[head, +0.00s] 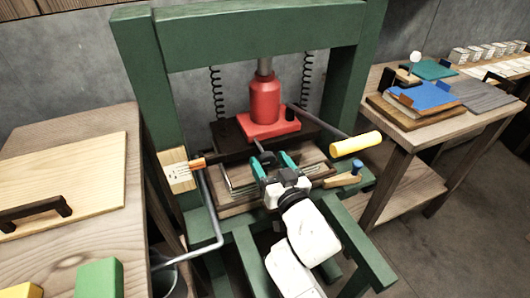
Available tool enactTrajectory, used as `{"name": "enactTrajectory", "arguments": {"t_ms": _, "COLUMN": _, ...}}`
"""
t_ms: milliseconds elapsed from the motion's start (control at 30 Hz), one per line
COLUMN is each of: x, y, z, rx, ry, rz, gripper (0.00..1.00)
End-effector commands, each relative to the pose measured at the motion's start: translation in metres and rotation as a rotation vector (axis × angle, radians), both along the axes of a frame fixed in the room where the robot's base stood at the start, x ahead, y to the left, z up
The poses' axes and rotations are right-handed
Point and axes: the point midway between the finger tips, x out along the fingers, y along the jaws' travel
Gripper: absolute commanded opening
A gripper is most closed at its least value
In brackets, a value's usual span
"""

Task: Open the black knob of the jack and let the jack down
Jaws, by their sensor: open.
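The red jack (264,100) stands upright in the green press frame (240,42), with its ram up against the top beam. A small dark stem with a knob-like end (266,156) sticks out from the front foot of the jack; I take it for the black knob. My gripper (274,160) is open, its two teal fingers one on each side of this end. I cannot tell whether they touch it. A pump lever with a yellow handle (355,143) reaches out to the right of the jack.
A wooden tray (240,206) lies below the jack. A grey bent rod (208,215) stands at the left. A wooden table (60,150) is on the left, and a bench with a blue board (428,96) on the right. Floor at the right front is clear.

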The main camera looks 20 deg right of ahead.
Motion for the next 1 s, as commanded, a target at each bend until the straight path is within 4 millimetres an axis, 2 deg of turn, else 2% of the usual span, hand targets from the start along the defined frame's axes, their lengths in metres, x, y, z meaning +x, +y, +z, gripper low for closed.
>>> {"name": "enactTrajectory", "arguments": {"t_ms": 100, "x": 0.018, "y": -0.001, "z": 0.001, "rx": -0.001, "ry": -0.001, "rz": -0.002, "gripper": 0.68}}
{"name": "enactTrajectory", "arguments": {"t_ms": 233, "x": 0.031, "y": -0.001, "z": 0.000, "rx": -0.001, "ry": 0.000, "rz": -0.002, "gripper": 0.68}}
{"name": "enactTrajectory", "arguments": {"t_ms": 633, "x": 0.037, "y": -0.001, "z": 0.000, "rx": -0.001, "ry": 0.000, "rz": -0.001, "gripper": 0.68}}
{"name": "enactTrajectory", "arguments": {"t_ms": 1000, "x": 0.037, "y": -0.001, "z": 0.000, "rx": -0.001, "ry": 0.000, "rz": -0.001, "gripper": 0.32}}
